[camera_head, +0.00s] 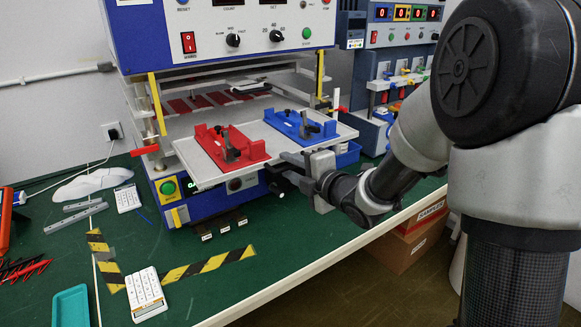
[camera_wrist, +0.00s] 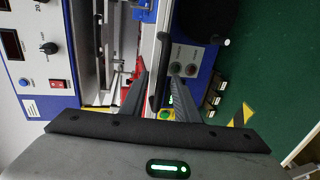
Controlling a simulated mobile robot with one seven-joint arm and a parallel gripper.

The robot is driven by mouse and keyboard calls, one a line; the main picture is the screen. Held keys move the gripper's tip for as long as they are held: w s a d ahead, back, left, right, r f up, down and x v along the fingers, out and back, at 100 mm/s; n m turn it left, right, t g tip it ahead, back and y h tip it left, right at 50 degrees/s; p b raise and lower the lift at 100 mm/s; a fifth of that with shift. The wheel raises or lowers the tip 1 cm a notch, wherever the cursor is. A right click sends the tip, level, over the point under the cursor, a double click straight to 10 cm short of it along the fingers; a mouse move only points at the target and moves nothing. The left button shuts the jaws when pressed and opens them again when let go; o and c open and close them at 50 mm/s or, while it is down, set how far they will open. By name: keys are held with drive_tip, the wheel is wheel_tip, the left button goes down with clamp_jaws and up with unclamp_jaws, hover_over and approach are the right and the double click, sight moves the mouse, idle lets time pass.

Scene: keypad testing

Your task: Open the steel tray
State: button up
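The steel tray (camera_head: 205,175) is a pale flat plate that sticks out from the front of the blue and white machine. A red fixture (camera_head: 232,146) and a blue fixture (camera_head: 300,125) sit on it. My gripper (camera_head: 284,168) is at the tray's front edge, right of the red fixture. In the wrist view my gripper (camera_wrist: 158,75) is open, its two dark fingers on either side of a black bar handle (camera_wrist: 161,55), with gaps visible. Contact with the handle cannot be told. In the head view the handle is mostly hidden by my gripper.
The machine (camera_head: 215,45) has a green button (camera_head: 168,187) below the tray. A white keypad (camera_head: 146,292) lies by striped tape (camera_head: 210,264) on the green bench. A teal tray (camera_head: 71,306) is at front left. Cardboard boxes (camera_head: 410,245) stand below the bench's right edge.

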drive_tip(key=b+v, duration=0.4)
drive_tip(key=v, duration=1.3)
drive_tip(key=shift+s+r, duration=0.15)
drive_tip(key=shift+s, duration=0.05)
drive_tip(key=shift+d, duration=0.1)
